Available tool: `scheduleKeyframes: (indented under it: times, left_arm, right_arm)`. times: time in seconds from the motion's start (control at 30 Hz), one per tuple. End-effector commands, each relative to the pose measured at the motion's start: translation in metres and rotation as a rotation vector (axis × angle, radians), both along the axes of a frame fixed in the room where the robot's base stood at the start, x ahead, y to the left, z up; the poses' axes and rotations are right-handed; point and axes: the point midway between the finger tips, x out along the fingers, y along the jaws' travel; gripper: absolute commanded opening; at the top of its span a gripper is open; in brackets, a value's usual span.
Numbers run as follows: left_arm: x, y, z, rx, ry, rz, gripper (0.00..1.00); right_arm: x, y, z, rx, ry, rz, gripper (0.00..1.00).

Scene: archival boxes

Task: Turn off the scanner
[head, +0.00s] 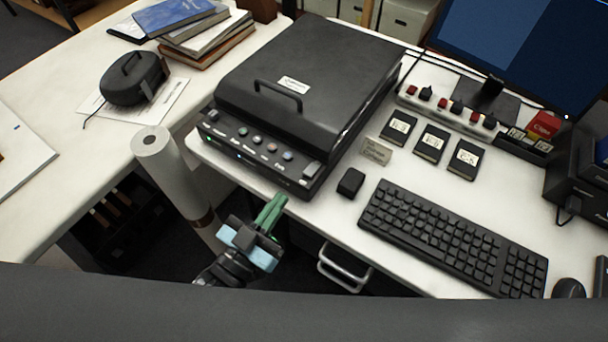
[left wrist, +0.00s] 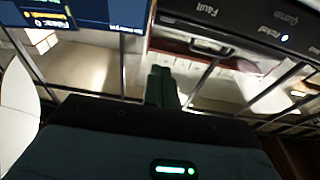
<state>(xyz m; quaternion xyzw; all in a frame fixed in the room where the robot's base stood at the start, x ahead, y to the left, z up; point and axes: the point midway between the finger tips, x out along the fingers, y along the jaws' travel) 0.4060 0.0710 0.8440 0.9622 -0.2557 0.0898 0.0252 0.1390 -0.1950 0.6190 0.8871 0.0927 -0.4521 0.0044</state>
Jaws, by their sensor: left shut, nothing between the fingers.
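The black scanner (head: 320,60) sits on the white desk with its lid closed. Its front panel (head: 250,150) carries a row of coloured round buttons, small lit indicators and a grey rocker-like switch (head: 311,171) at the right end. In the left wrist view part of the scanner's front panel (left wrist: 235,30) appears upside down, with labels such as "Fault" and one white light lit. My left gripper (head: 271,208) is shut and empty, its green fingers pointing up toward the panel's lower edge, apart from it. The fingers also show in the left wrist view (left wrist: 162,85). My right gripper is not in view.
A keyboard (head: 450,235), small black box (head: 350,182), labelled black cards (head: 431,144) and a power strip (head: 447,110) lie to the right. A paper roll (head: 172,165) stands left of my gripper. A drawer handle (head: 345,268) is below the desk edge.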

Motion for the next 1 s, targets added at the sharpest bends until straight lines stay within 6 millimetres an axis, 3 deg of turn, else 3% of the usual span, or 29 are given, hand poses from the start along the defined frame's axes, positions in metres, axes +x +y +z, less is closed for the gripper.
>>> scheduleKeyframes:
  times: [0.53, 1.0]
  left_arm:
    - [0.009, -0.006, 0.005, -0.004, -0.013, -0.004, 0.0]
    - [0.079, -0.046, 0.023, -0.005, -0.014, -0.004, 0.0]
  right_arm:
    - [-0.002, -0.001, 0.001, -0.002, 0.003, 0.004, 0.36]
    - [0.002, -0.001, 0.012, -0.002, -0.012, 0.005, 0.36]
